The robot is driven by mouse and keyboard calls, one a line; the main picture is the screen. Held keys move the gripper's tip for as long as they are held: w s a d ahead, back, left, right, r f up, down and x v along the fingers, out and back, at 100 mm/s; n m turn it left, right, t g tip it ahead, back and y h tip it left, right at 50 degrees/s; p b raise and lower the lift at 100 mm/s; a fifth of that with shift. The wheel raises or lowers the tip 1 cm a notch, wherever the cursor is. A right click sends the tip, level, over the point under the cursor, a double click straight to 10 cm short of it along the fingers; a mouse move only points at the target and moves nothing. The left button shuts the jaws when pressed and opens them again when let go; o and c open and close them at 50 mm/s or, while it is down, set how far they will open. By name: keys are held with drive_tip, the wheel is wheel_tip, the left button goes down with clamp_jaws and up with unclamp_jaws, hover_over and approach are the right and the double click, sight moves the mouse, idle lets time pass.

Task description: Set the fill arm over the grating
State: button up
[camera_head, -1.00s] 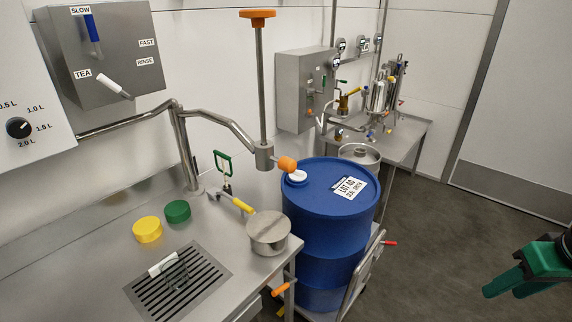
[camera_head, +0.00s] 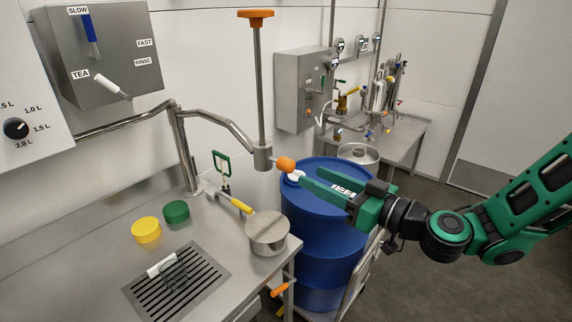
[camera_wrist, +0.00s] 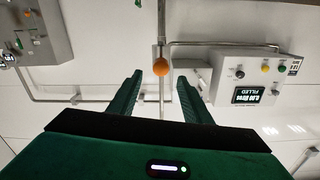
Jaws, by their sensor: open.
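The fill arm (camera_head: 222,126) is a jointed steel pipe rising from the counter. Its outer end carries an upright rod with an orange disc on top and an orange ball knob (camera_head: 286,164), and stands above the gap between pot and drum. In the wrist view the knob (camera_wrist: 160,67) shows between the fingertips; contact cannot be told.
The blue drum (camera_head: 318,245) stands beside the counter. A steel valve box (camera_head: 95,55) hangs above.

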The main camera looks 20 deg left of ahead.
sight(294, 168)
drive_tip(key=x, duration=1)
drive_tip(key=shift+a, duration=0.1)
drive_tip(key=shift+c, duration=0.7)
clamp_jaws()
drive_tip(key=shift+w+a, duration=0.1)
